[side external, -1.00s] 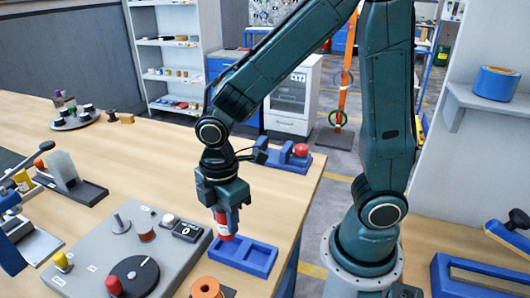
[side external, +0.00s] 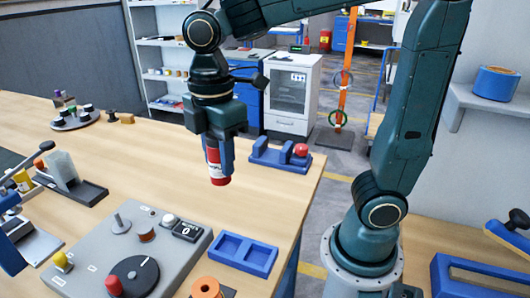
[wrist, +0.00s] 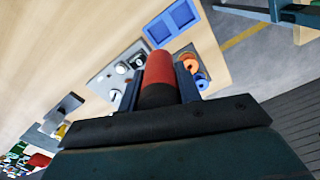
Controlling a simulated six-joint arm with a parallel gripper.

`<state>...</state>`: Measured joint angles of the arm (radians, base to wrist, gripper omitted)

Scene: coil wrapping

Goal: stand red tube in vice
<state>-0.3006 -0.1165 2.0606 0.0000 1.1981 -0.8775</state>
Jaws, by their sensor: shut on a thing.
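A red tube (side external: 217,167) with a pale label band hangs roughly upright, slightly tilted, in my gripper (side external: 219,160). The gripper is shut on it, and the tube is held above the wooden bench. In the wrist view the red tube (wrist: 158,74) sits between the two fingers. The vice appears to be the blue device with a red knob (side external: 281,157) near the bench's far right edge. It lies to the right of the tube in the side external view, with a gap between them. The inside of its jaws is too small to make out.
A blue two-compartment tray (side external: 244,253) lies empty at the bench's right edge. A grey winding unit (side external: 180,262) with a black dial and a counter stands left of it. An orange spool (side external: 206,288) is at the front. The bench between winder and vice is clear.

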